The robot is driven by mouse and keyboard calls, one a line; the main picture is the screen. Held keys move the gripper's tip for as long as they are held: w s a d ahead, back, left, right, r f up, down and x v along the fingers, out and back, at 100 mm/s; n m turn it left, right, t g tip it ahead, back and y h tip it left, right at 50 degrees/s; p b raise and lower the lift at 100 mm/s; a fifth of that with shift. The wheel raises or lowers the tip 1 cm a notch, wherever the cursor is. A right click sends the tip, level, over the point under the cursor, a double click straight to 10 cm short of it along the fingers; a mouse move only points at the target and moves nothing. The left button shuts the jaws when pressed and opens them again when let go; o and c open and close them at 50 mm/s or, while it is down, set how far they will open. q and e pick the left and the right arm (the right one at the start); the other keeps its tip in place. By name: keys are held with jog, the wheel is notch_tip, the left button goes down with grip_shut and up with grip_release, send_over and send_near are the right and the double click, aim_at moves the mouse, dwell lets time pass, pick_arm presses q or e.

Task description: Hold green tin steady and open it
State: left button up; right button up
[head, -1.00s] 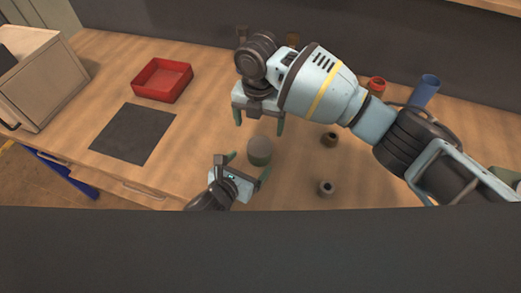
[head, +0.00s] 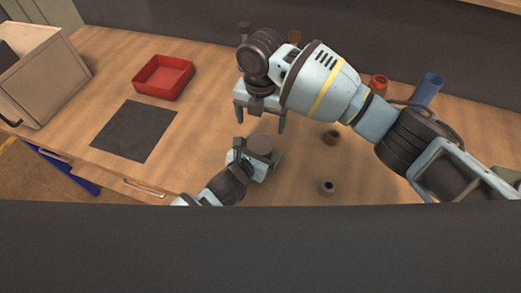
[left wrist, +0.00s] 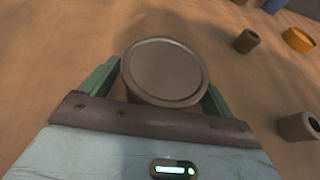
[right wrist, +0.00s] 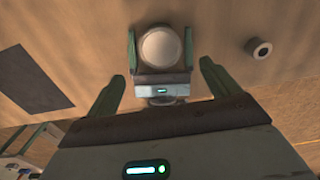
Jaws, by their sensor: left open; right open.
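The tin (head: 261,143) is a short, round, grey-green can with a flat lid, upright on the wooden table. In the left wrist view the tin (left wrist: 165,68) sits between the fingers of my left gripper (left wrist: 157,90), which is open with one finger on each side. Whether the fingers touch its wall I cannot tell. My right gripper (head: 260,119) is open and empty, above the table just beyond the tin. The right wrist view shows the tin (right wrist: 160,48) ahead of its spread fingers, with the left gripper (right wrist: 160,58) around it.
Small dark hollow cylinders (head: 332,137) (head: 327,187) stand right of the tin. A red tray (head: 163,78) and a dark mat (head: 134,131) lie to the left, near a box-like cabinet (head: 38,75). A blue cylinder (head: 428,90) and a red jar (head: 379,83) stand at the back right.

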pick_arm(q)
jog(key=c, duration=1.5)
pick_arm(e)
jog(key=shift+o, duration=0.7)
notch_tip(320, 180, up, 4)
jog(key=m, duration=0.6)
send_over(262, 142)
jog(key=shift+s, duration=0.1)
notch_tip(262, 142, down, 12)
jog(key=shift+r, duration=0.1)
jog(key=shift+c, duration=0.2)
jog(key=c, duration=1.1)
jog(key=shift+c, duration=0.2)
